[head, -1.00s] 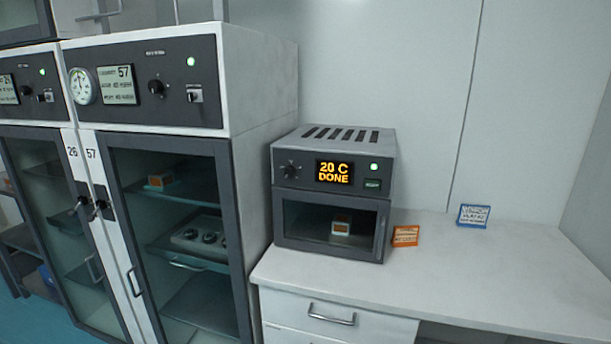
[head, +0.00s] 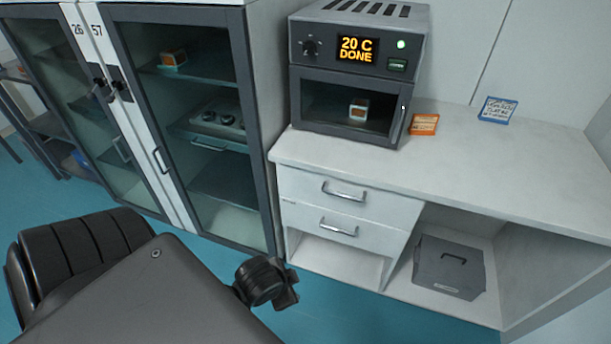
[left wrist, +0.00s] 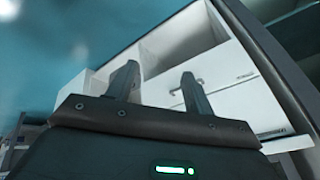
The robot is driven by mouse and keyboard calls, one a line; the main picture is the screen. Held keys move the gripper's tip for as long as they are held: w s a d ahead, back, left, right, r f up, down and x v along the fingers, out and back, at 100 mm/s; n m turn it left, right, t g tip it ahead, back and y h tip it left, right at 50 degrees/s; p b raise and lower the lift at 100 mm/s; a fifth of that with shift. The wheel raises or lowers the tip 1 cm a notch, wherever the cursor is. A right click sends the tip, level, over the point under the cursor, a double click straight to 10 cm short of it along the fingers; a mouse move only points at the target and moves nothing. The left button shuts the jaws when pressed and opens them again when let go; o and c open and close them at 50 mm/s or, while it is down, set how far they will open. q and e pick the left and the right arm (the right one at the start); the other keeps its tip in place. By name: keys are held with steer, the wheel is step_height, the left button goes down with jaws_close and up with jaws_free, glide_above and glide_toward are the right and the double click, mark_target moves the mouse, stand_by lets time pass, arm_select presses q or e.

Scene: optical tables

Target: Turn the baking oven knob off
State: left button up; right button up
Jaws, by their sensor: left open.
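The baking oven (head: 345,110) is a small grey box on the white counter. Its display reads "20 C DONE" and a green light is lit. The black knob (head: 310,46) is at the left of its front panel. In the head view a dark arm part of mine is at the lower left, well below the oven. My right gripper is not in view.
A tall glass-door cabinet (head: 258,120) stands left of the oven. Drawers (head: 345,195) are below the oven. A grey box (head: 449,268) sits in the open bay.

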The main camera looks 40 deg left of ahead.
arm_select(q)
steer(key=w+a+r+m+t+y, duration=0.1)
steer(key=w+a+r+m+t, duration=0.1)
steer(key=w+a+r+m, duration=0.35)
steer(key=w+a+r+m+t+y, duration=0.1)
steer(key=w+a+r+m+t, duration=0.2)
steer(key=w+r, duration=0.45)
steer(key=m+t+y, duration=0.3)
steer(key=m+t, duration=0.4)
steer(key=m, duration=1)
glide_toward(307, 48)
steer(key=p+x, duration=0.3)
steer(key=x, duration=0.4)
steer(key=shift+w, duration=0.35)
steer(key=shift+w+a, duration=0.2)
steer(key=shift+w, duration=0.25)
steer(key=shift+f, duration=0.1)
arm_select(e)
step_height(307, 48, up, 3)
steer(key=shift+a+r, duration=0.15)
